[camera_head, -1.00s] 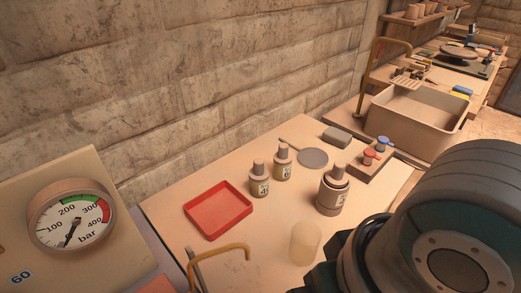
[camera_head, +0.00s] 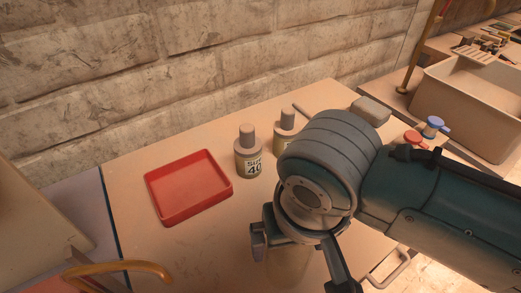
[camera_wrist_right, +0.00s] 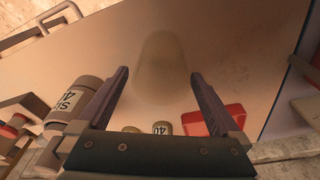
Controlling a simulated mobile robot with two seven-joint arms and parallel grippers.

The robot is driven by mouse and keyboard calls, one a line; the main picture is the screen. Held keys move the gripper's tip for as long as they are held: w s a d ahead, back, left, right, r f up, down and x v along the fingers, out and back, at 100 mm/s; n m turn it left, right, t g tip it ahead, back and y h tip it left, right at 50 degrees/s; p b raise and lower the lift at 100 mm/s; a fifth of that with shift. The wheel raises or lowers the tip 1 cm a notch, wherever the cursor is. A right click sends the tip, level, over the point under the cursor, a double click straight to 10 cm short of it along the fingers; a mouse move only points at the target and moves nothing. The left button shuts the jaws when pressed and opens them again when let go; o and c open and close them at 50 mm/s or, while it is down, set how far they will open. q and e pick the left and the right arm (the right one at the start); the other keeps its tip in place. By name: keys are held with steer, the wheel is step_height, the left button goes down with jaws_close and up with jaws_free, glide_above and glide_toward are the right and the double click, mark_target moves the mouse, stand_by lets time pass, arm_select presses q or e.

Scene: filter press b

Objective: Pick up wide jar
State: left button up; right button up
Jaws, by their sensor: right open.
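The wide jar (camera_wrist_right: 162,62) looks like a pale, see-through cylinder standing on the table. In the right wrist view it shows beyond and between the finger ends. In the head view it shows faintly (camera_head: 287,268) below my right wrist, partly hidden by the gripper. My right gripper (camera_wrist_right: 160,76) is open, with nothing held between its fingers. In the head view the right gripper (camera_head: 301,264) is above the front part of the table, its fingers pointing down around the jar's place; whether they touch it I cannot tell. My left gripper is not in view.
A red tray (camera_head: 188,188) lies left on the table (camera_head: 140,240). A bottle labelled 40 (camera_head: 248,158) and another bottle (camera_head: 285,128) stand behind my wrist. A larger labelled bottle (camera_wrist_right: 72,97) is close beside one finger. A sink (camera_head: 468,100) is at the right.

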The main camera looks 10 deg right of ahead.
mark_target(283, 262)
steer(key=f, duration=0.2)
steer(key=f+b, duration=0.1)
steer(key=f, duration=0.1)
steer(key=shift+w+a+f, duration=0.1)
steer(key=shift+w+a, duration=0.05)
steer(key=shift+w, duration=0.1)
steer(key=c, duration=1.4)
